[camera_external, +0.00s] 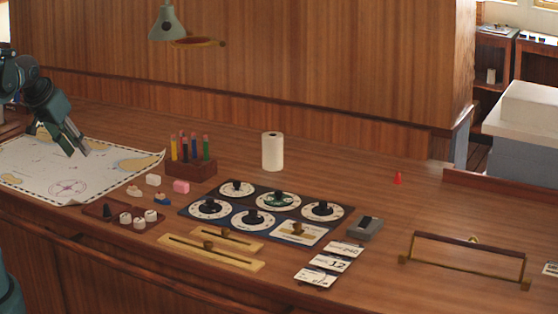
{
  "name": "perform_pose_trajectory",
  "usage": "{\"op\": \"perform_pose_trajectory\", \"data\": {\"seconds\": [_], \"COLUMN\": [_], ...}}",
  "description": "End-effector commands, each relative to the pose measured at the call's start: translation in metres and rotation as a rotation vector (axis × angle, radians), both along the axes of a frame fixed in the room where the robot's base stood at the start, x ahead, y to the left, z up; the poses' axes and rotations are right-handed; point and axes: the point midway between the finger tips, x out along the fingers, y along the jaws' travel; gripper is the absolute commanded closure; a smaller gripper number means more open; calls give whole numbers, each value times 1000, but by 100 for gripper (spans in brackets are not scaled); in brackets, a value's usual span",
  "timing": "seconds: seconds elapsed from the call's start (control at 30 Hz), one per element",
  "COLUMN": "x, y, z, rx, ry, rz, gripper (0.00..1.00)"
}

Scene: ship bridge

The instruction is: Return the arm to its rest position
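My gripper (78,142) is at the left of the external view, above the sea chart (110,170). It points down and to the right, with its fingertips a little above the chart or near its surface; the exact gap cannot be told. The fingers show from the side, so I cannot see whether they are apart. Nothing can be seen held in it. My arm enters from the left edge, and much of it is outside the picture.
A dial panel (266,212) lies mid-desk, with a white roll (272,152) behind. A lamp (166,24) hangs above. The right desk is mostly clear before the brass rail (467,250).

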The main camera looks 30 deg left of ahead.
Motion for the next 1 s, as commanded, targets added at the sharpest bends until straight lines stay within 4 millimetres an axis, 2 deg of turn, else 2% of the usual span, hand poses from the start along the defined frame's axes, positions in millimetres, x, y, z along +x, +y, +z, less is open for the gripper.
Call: {"op": "perform_pose_trajectory", "data": {"seconds": [0.1,0.3,1.0], "x": [-14,-25,-26], "y": [7,13,14], "z": [-12,-22,-23], "rx": [-5,-10,-12], "ry": [-16,-31,-34], "rz": [24,43,47], "gripper": [71,71,71]}}
